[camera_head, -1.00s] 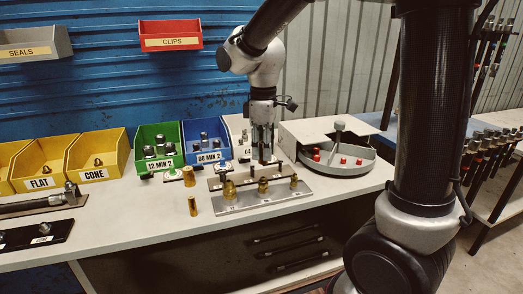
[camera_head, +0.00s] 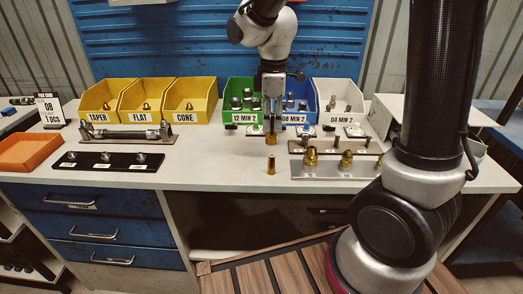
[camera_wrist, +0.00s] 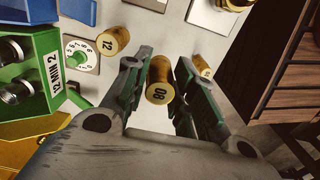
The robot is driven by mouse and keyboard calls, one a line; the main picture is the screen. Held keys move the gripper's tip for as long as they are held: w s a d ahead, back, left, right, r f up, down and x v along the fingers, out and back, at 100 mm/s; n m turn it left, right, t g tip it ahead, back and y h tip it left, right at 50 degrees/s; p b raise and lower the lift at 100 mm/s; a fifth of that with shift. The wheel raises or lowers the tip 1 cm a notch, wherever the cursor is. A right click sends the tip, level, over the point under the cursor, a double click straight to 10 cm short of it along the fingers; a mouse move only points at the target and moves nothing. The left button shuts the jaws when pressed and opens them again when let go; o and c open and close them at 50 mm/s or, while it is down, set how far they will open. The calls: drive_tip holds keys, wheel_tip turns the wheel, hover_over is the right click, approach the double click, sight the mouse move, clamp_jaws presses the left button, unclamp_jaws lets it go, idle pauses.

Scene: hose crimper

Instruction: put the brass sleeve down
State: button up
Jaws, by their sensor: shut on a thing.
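My gripper (camera_head: 270,126) points down over the middle of the white bench (camera_head: 215,170). In the wrist view its fingers are closed around a brass sleeve marked 08 (camera_wrist: 158,92), seen end-on between them. In the head view I cannot clearly make out the held sleeve between the fingertips. A wider brass sleeve marked 12 (camera_wrist: 114,40) stands on the bench, just below the fingertips in the head view (camera_head: 271,138). A slimmer brass sleeve (camera_head: 271,168) stands nearer the bench's front edge; the wrist view shows it right of the fingers (camera_wrist: 204,68).
Green (camera_head: 239,96), blue (camera_head: 294,102) and white (camera_head: 339,98) bins stand behind, with small dial plates before them. A metal plate with brass fittings (camera_head: 330,170) lies to the right. A black rack (camera_head: 110,162) lies left. Bench left of the slim sleeve is clear.

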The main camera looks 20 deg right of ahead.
sight(273, 114)
wheel_tip(273, 114, down, 8)
drive_tip(key=shift+f, duration=0.1)
idle(0.4)
drive_tip(key=o, duration=1)
drive_tip(key=shift+o, duration=0.2)
wheel_tip(273, 114, up, 12)
drive_tip(key=shift+s+r, duration=0.1)
drive_tip(key=shift+r, duration=0.05)
drive_tip(key=s+d+r+m+t, duration=0.2)
drive_tip(key=s+d+r+m, duration=0.1)
drive_tip(key=s+d+m, duration=0.4)
drive_tip(key=s+d+r+m+t, duration=0.2)
drive_tip(key=s+d+r+m, duration=0.2)
drive_tip(key=s+d+m, duration=0.3)
drive_tip(key=s, duration=0.5)
drive_tip(key=shift+d, duration=0.4)
